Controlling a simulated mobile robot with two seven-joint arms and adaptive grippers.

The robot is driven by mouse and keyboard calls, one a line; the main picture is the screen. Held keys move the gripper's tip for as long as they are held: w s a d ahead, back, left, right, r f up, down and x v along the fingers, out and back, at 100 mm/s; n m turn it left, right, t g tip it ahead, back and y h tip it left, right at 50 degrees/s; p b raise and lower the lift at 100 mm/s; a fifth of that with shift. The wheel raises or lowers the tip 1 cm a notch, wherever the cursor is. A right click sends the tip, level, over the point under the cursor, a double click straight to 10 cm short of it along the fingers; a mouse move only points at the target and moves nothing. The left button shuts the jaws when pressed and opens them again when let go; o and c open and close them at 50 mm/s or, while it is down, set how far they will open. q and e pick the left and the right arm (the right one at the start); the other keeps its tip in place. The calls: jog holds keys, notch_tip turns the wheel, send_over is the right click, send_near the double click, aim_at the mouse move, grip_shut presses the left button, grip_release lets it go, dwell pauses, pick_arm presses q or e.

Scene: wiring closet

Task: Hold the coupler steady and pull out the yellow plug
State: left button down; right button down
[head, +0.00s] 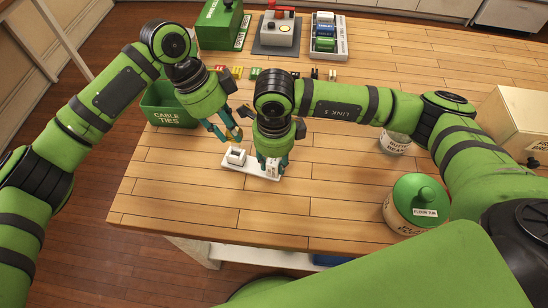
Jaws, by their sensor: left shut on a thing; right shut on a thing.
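The white coupler (250,171) lies on the wooden table as a flat plate. A white block (236,156) stands on its left end. An upright white part at its right end is between the fingers of my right gripper (273,168), which is shut on it from above. My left gripper (230,136) is shut on a small yellow thing, which looks like the yellow plug, just above and behind the white block. The plug is small and mostly hidden by the fingers. I cannot tell whether it still touches the coupler.
A green cable ties bin (168,116) stands left. Small coloured pieces (255,73) lie in a row behind my grippers. A control box (277,35) and a tray (326,45) stand further back. A green-lidded jar (416,204) and a carton (515,125) stand right. The front table is clear.

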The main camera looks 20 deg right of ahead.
pick_arm(q)
jog(key=shift+r, duration=0.6)
pick_arm(e)
jog(key=c, duration=0.8)
grip_release()
notch_tip(320, 180, up, 8)
jog(key=shift+f, duration=0.25)
